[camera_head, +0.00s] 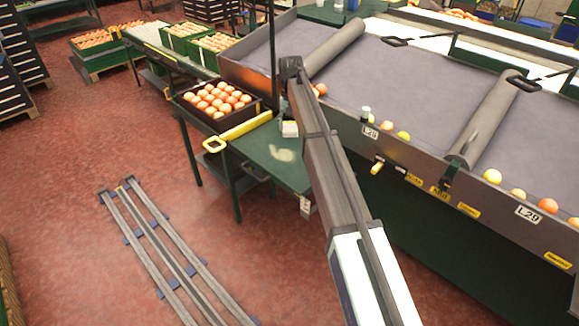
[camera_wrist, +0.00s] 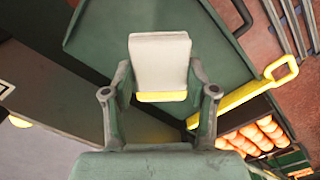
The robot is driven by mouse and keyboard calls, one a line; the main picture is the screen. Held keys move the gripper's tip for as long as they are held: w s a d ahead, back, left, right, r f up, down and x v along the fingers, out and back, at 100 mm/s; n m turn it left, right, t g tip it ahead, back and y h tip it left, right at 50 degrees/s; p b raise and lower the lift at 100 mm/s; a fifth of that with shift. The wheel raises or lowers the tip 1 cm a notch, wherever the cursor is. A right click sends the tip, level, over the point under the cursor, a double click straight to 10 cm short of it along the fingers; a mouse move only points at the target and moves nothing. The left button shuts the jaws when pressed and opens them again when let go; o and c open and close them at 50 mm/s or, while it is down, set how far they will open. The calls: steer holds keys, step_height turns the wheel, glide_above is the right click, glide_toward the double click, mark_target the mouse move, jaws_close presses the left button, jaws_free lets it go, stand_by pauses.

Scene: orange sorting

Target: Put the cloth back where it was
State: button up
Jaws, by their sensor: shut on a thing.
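The cloth (camera_wrist: 160,58) looks like a folded cream pad with a yellow lower edge. In the wrist view it sits between the two fingers of my gripper (camera_wrist: 160,88), which is shut on it. In the head view the cloth (camera_head: 290,129) is a small pale block at the end of my arm, over the green table (camera_head: 262,142). My gripper is mostly hidden there behind my arm. The green table also shows behind the cloth in the wrist view (camera_wrist: 95,35). I cannot tell whether the cloth touches the table.
A pale smear (camera_head: 282,154) marks the tabletop near the cloth. A yellow long-handled tool (camera_head: 240,130) lies along the front of a dark crate of oranges (camera_head: 192,112). The grey sorting conveyor (camera_head: 400,90) borders the table on the right.

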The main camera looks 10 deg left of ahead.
mark_target(290, 168)
step_height(290, 168, down, 18)
steer(key=shift+f+p, duration=0.1)
steer(key=shift+p, duration=0.75)
steer(key=shift+f, duration=0.1)
steer(key=o, duration=1.1)
steer(key=shift+o, duration=0.2)
step_height(290, 168, up, 12)
steer(key=b, duration=0.1)
steer(key=shift+s+d, duration=0.1)
steer(key=shift+d, duration=0.05)
